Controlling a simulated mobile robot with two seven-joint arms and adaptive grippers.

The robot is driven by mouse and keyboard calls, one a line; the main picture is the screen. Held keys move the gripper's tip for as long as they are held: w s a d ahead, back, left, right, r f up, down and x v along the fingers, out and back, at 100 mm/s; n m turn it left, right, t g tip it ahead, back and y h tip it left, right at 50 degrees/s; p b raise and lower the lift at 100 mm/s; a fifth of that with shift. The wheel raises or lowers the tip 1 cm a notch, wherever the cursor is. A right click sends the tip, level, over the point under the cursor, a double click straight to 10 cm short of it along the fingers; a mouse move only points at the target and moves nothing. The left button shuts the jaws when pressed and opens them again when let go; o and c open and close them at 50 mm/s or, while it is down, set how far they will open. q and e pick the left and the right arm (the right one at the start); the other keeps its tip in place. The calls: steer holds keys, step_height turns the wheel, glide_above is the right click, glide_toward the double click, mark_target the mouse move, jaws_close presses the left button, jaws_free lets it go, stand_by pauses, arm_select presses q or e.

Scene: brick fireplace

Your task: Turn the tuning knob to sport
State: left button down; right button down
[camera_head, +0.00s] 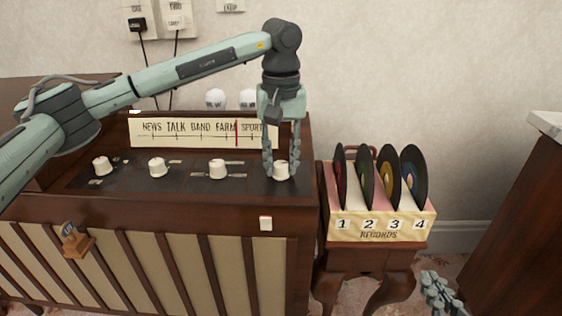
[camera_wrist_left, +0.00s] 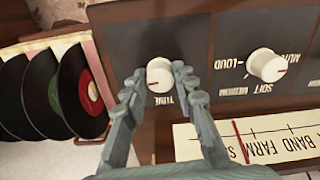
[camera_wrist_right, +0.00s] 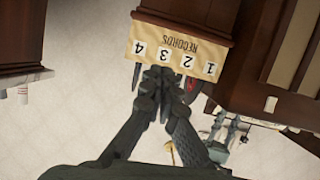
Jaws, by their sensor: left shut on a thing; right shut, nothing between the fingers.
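The white tuning knob (camera_head: 281,169) is the rightmost on the console's dark panel, labelled TUNE in the left wrist view (camera_wrist_left: 159,73). My left gripper (camera_head: 281,172) comes down from above and is shut on this knob, one finger on each side. The dial strip (camera_head: 190,135) reads NEWS, TALK, BAND, FARM, SPORT. Its red needle (camera_head: 237,133) stands between FARM and SPORT; the left wrist view also shows this needle (camera_wrist_left: 241,141).
Several other white knobs (camera_head: 217,169) line the panel to the left. A record box (camera_head: 378,228) with numbered slots stands on a small table right of the console. A wooden stamp-like object (camera_head: 75,240) is at the console's front left. A dark wooden cabinet (camera_head: 520,225) stands far right.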

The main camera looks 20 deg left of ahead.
arm_select(q)
steer(key=m, duration=0.2)
steer(key=shift+a+m, duration=0.1)
steer(key=shift+m, duration=0.3)
steer(key=m, duration=0.2)
steer(key=shift+m, duration=1.1)
arm_select(e)
steer(key=shift+w+a+r+t+y, duration=0.1)
steer(key=shift+a+r+t+y, duration=0.3)
steer(key=shift+r, duration=0.3)
steer(key=shift+w+a+r+t+y, duration=0.1)
steer(key=shift+a+r+t+y, duration=0.15)
steer(key=shift+a+r, duration=0.35)
arm_select(q)
steer(key=shift+w, duration=0.1)
arm_select(e)
steer(key=shift+w+r, duration=0.1)
steer(key=shift+r, duration=0.2)
arm_select(q)
steer(key=c, duration=1.2)
jaws_free()
arm_select(e)
steer(key=shift+d, duration=0.15)
steer(key=shift+f, duration=0.1)
